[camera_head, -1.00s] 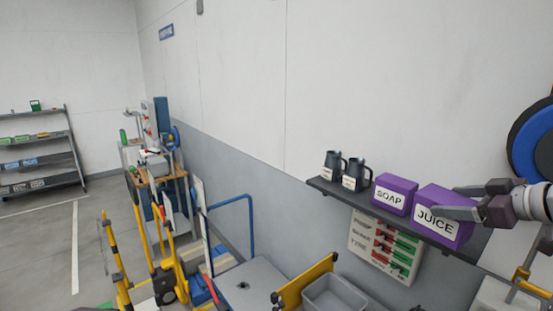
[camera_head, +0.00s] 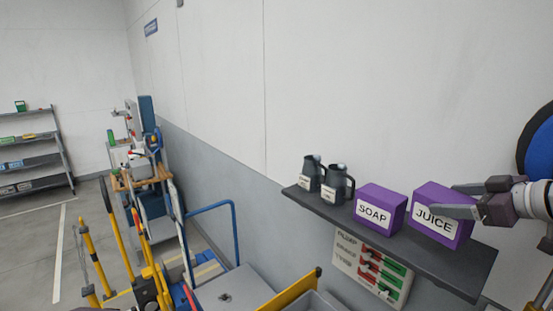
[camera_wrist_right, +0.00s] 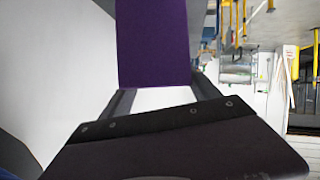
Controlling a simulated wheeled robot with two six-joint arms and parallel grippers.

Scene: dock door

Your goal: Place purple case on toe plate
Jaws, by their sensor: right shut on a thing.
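A purple case labelled JUICE (camera_head: 436,221) is at the right end of the wall shelf in the head view. My right gripper (camera_head: 462,201) comes in from the right and is shut on it. In the right wrist view the purple case (camera_wrist_right: 153,45) fills the space between the fingers. The case looks slightly raised off the shelf, though its underside is hard to see. A second purple case, labelled SOAP (camera_head: 375,212), stands on the shelf to its left. I cannot make out a toe plate for certain; yellow hand-truck frames (camera_head: 150,285) stand at lower left. My left gripper is out of view.
Two dark jugs (camera_head: 337,185) stand on the left part of the dark shelf (camera_head: 440,267). A board with red and green marks (camera_head: 370,268) hangs below it. A grey cart with a blue handle (camera_head: 235,288) stands near the wall. Floor at far left is clear.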

